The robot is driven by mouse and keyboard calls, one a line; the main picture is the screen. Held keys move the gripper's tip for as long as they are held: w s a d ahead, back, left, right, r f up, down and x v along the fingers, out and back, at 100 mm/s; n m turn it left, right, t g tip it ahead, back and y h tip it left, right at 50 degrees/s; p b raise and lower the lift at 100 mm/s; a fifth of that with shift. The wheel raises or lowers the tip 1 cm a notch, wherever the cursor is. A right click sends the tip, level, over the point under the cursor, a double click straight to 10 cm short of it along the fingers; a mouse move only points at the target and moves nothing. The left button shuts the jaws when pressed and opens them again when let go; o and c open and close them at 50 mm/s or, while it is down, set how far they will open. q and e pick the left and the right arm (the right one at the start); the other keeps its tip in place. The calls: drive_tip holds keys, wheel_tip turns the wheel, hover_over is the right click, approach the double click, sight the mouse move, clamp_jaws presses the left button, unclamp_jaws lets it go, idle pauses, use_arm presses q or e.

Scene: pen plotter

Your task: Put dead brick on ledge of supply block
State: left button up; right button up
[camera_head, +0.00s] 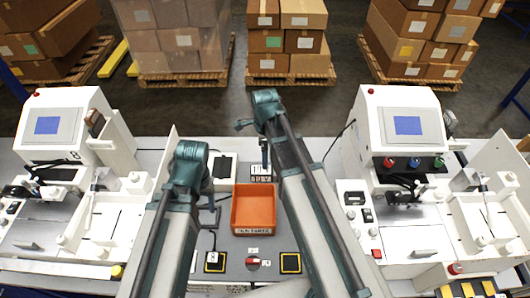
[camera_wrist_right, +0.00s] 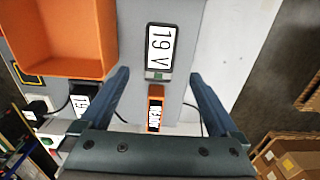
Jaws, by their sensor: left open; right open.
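A small orange brick with a white label (camera_wrist_right: 155,108) stands between the spread fingers of my right gripper (camera_wrist_right: 159,76) in the right wrist view; I see no finger touching it. Next to it is a dark block with a white "19 V" label (camera_wrist_right: 160,52) and a small green mark. In the head view, labelled dark parts (camera_head: 262,170) sit just behind the orange bin; which one is the ledge I cannot tell. My left gripper (camera_head: 211,206) is open and empty, left of the bin. The right gripper is mostly hidden in the head view.
The orange bin (camera_head: 253,209) stands mid-table and shows at the wrist view's upper left (camera_wrist_right: 62,40). White machines with blue screens stand at left (camera_head: 46,125) and right (camera_head: 407,125). A red knob (camera_head: 253,261) lies in front of the bin.

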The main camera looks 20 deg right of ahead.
use_arm(q)
drive_tip(key=shift+r+p, duration=1.15)
drive_tip(key=shift+r, duration=0.6)
use_arm(e)
drive_tip(key=s+a+r+n, duration=0.1)
drive_tip(key=s+a+n, duration=0.4)
drive_tip(key=n, duration=0.7)
drive_tip(key=s+a+r+n+h, duration=0.1)
drive_tip(key=s+a+r+n, duration=0.1)
drive_tip(key=s+a+n, duration=0.4)
drive_tip(key=shift+s+r+n, duration=0.3)
drive_tip(key=shift+s+n, duration=1.25)
drive_tip(key=shift+n, duration=1.85)
drive_tip(key=shift+a, duration=0.1)
